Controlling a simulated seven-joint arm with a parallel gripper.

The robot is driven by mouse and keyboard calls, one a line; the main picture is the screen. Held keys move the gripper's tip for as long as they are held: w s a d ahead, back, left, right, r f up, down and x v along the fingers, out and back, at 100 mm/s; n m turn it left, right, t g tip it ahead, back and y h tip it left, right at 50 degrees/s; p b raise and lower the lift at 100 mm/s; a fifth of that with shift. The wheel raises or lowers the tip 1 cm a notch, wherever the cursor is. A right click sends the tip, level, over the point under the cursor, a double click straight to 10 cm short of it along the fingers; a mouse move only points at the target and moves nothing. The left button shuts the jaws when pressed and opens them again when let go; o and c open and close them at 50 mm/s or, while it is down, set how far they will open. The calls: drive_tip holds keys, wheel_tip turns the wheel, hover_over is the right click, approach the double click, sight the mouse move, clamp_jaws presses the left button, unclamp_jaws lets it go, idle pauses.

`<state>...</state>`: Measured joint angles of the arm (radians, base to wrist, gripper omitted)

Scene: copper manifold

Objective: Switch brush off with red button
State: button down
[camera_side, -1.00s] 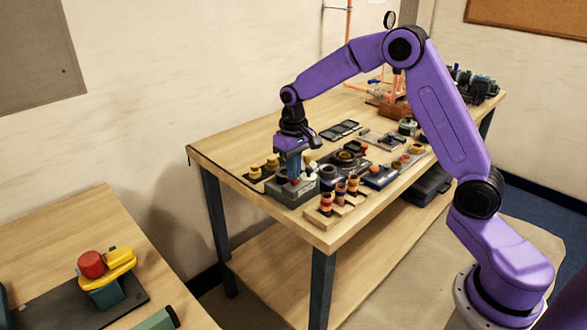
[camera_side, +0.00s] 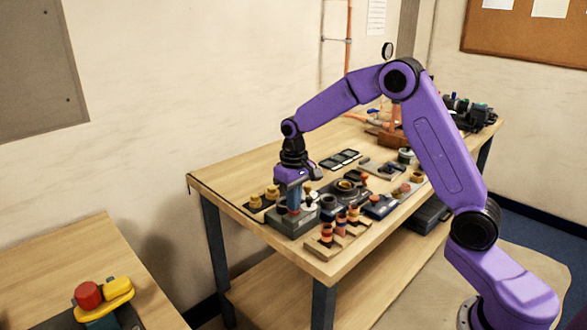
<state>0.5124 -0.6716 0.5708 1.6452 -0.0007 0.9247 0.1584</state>
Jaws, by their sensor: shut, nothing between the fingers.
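My gripper (camera_side: 293,210) is shut and points straight down over a dark grey box (camera_side: 285,223) near the front left part of the workbench. Its fingertips are at or just above the top of this box; I cannot tell whether they touch. Small knobs, one pale, show beside the fingers, but a red button there is hidden or too small to make out. A large red mushroom button (camera_side: 88,294) sits on a yellow housing on the separate table at the lower left, far from my gripper. I cannot identify the brush.
Brass-coloured knobs (camera_side: 272,192) stand just left of the fingers. Wooden blocks with red and black pegs (camera_side: 327,235) stand in front to the right. Several fittings and trays crowd the bench (camera_side: 235,181) further right. Copper pipework (camera_side: 349,40) rises behind.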

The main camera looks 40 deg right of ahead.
wheel_tip(320, 180, up, 13)
idle(0.3)
drive_tip(key=shift+w, duration=0.1)
idle(0.5)
drive_tip(key=s+a+f+n, duration=0.1)
drive_tip(key=s+a+n, duration=0.25)
drive_tip(key=s, duration=0.45)
drive_tip(key=s+a+f+n, duration=0.1)
drive_tip(key=s+a+n, duration=0.1)
drive_tip(key=s+a, duration=0.45)
drive_tip(key=s+d+f+n, duration=0.2)
drive_tip(key=s+n, duration=0.1)
drive_tip(key=s, duration=0.7)
drive_tip(key=s+d+f+n, duration=0.2)
drive_tip(key=s+f+n, duration=0.1)
drive_tip(key=s, duration=0.8)
drive_tip(key=shift+s+d+n, duration=0.25)
drive_tip(key=shift+d+n, duration=0.05)
drive_tip(key=shift+n, duration=0.25)
